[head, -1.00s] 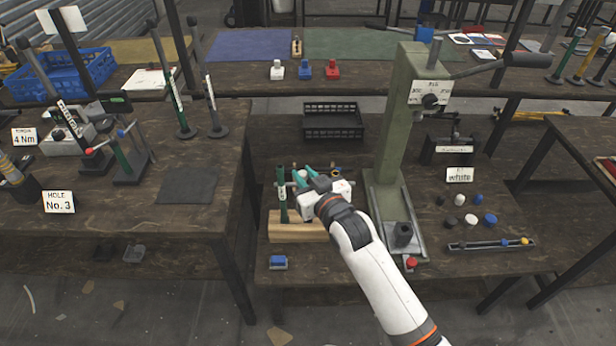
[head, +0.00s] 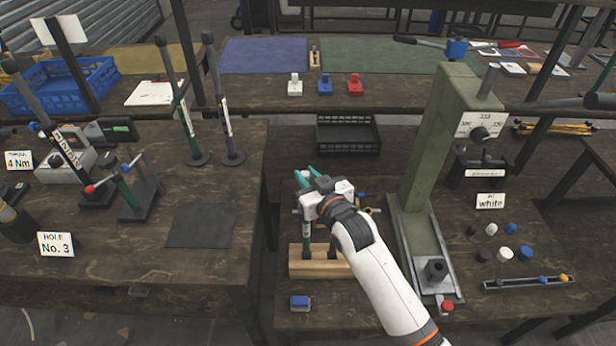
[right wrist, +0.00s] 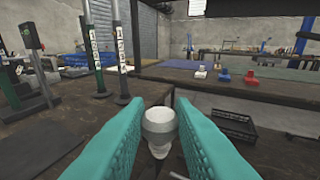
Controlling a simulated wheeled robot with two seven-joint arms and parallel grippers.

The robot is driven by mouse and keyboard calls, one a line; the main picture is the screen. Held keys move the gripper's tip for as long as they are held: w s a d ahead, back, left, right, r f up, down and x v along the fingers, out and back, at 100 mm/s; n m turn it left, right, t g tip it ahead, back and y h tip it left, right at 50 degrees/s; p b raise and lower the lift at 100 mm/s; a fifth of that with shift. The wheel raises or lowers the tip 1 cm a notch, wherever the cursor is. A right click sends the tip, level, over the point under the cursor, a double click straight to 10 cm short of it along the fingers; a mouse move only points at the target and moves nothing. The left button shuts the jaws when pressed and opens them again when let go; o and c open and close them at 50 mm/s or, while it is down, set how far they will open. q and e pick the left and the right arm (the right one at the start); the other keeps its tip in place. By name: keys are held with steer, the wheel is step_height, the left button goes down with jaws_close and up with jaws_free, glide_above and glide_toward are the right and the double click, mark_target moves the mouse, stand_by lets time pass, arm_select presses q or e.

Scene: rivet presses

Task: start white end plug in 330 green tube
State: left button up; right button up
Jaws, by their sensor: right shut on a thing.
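My right gripper (head: 310,181) has teal fingers and is shut on a white plug-like piece. In the right wrist view the piece (right wrist: 158,125) sits between the fingertips, with a pale round top and a greyer, narrowing lower part. My left gripper is not in view.
A tall green press (head: 436,150) stands just right of my right arm. Loose plugs, one white (head: 505,253), lie near the "white" sign (head: 490,201). A black crate (head: 348,134) is behind the gripper. A blue piece (head: 300,303) lies before the block.

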steer(key=shift+s+r+m+h+p, duration=0.15)
steer(key=shift+s+m+h+p, duration=0.05)
steer(key=shift+m+h+p, duration=0.1)
steer(key=shift+d+f+h, duration=0.1)
steer(key=shift+f+h, duration=0.1)
steer(key=shift+h, duration=0.1)
step_height(320, 180, down, 5)
steer(key=b, duration=0.3)
steer(key=shift+s+f, duration=0.1)
steer(key=shift+f, duration=0.1)
steer(key=shift+m+t+p, duration=0.3)
steer(key=shift+p, duration=0.15)
stand_by(1.7)
steer(key=shift+f+b, duration=0.8)
steer(key=shift+f, duration=0.45)
